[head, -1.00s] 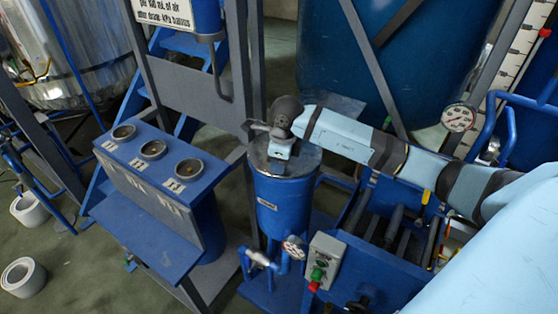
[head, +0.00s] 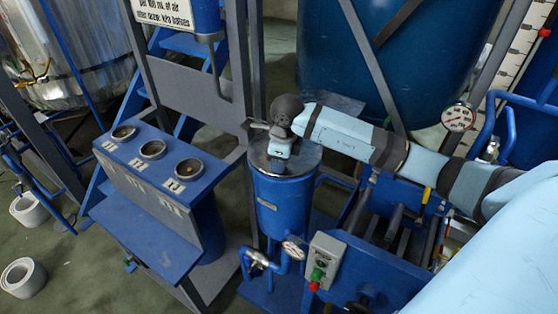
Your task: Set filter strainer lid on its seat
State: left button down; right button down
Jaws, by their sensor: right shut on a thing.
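The filter strainer is a blue upright cylinder (head: 283,207) in the middle of the head view. Its grey round lid (head: 308,158) lies over the top of the cylinder and looks about level. My right gripper (head: 279,150) is above the lid, shut on it near the middle; the gripper and wrist hide the grip and part of the lid. I cannot tell whether a thin gap is left between the lid and its seat. My left gripper is not in view.
A blue stand with several round cups (head: 153,149) is to the left, beside a grey post (head: 239,70). A small gauge (head: 294,249) and a grey switch box (head: 325,259) sit in front.

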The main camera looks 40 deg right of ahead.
jog(key=shift+f+b, duration=0.45)
jog(key=shift+b, duration=0.15)
dwell(0.8)
jog(key=c, duration=0.7)
grip_release()
jog(key=shift+c, duration=0.2)
notch_tip(320, 180, up, 14)
jog(key=s+d, duration=0.1)
jog(key=shift+s+b, duration=0.15)
jog(key=shift+b, duration=0.25)
jog(key=shift+f, duration=0.15)
